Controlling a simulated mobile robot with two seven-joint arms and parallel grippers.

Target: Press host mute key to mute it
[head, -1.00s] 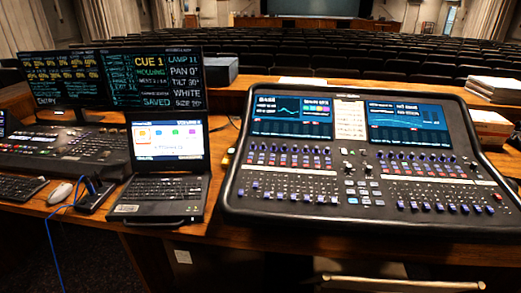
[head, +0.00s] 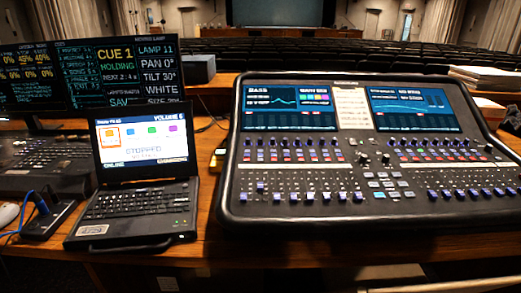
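The mixing desk (head: 228,190) fills the right half of the head view, tilted up toward me on the wooden table. It has two lit screens, the left screen (head: 289,108) and the right screen (head: 415,109), with a pale label sheet (head: 352,108) between them. Rows of knobs, small keys and faders lie below. A cluster of grey and pale blue-green keys (head: 380,194) sits near its middle. The key labels are too small to read, so I cannot tell which is the host mute key. Neither of my grippers is in view.
An open laptop (head: 138,203) stands left of the desk, its screen reading "STOPPED". Two monitors (head: 122,70) and a dark control console (head: 45,160) are farther left. Papers (head: 485,78) lie at the back right. A narrow strip of bare table (head: 212,215) separates laptop and desk.

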